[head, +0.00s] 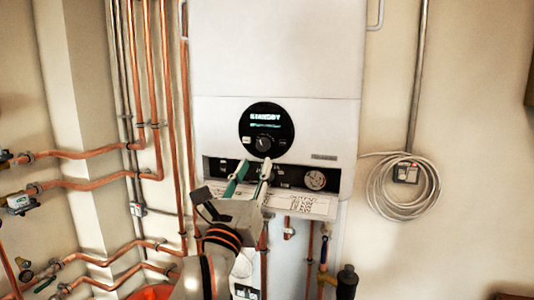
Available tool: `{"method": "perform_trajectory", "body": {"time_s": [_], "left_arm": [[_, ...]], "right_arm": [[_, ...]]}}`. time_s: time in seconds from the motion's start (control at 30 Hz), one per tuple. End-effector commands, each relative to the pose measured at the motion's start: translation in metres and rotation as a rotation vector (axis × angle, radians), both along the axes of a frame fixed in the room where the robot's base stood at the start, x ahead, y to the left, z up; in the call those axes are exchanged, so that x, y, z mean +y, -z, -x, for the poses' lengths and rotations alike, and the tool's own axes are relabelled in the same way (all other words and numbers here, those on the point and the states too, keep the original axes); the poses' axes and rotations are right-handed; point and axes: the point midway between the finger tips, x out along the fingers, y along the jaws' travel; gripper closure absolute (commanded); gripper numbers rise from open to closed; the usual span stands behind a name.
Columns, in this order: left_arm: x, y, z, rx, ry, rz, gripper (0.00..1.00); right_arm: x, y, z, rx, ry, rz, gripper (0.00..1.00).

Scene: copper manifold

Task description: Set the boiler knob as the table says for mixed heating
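The white boiler (275,55) hangs on the wall in the middle of the head view. Its round black control face (249,133) has a lit display that seems to read "STANDBY". The dark round boiler knob (264,144) sits low on that face; its pointer direction is too small to tell. A white printed table (305,203) shows under the boiler's lower panel, its text unreadable and its left part hidden by my gripper. My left gripper (254,166) points up just below the knob, fingers apart with nothing seen between them. My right gripper is not in view.
A lower black panel with a round gauge (315,180) lies behind my gripper. Copper pipes (165,100) run along the wall at left and under the boiler. A coiled pale cable (400,188) hangs at right beside a small switch box. Wall right of the boiler is mostly clear.

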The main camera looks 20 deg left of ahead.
Motion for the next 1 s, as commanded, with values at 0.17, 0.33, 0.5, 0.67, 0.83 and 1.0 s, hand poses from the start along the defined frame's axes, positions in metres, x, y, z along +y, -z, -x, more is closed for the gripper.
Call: {"method": "perform_trajectory", "body": {"time_s": [0.17, 0.33, 0.5, 0.67, 0.83, 1.0], "left_arm": [[0.001, -0.012, -0.022, -0.002, -0.002, 0.000, 0.71], [0.001, -0.021, -0.046, -0.002, -0.003, -0.001, 0.71], [0.002, -0.027, -0.062, -0.002, -0.004, -0.002, 0.71], [0.002, -0.028, -0.068, -0.002, -0.004, -0.003, 0.71], [0.002, -0.028, -0.068, -0.002, -0.004, -0.003, 0.71], [0.002, -0.028, -0.068, -0.002, -0.004, -0.004, 0.99]], "right_arm": [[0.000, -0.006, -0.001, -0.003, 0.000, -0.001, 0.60], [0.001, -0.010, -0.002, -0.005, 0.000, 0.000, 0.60], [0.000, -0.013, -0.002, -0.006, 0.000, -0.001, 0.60], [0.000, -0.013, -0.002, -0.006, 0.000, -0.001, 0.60], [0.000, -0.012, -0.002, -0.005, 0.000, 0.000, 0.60], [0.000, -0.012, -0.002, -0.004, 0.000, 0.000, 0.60]]}}
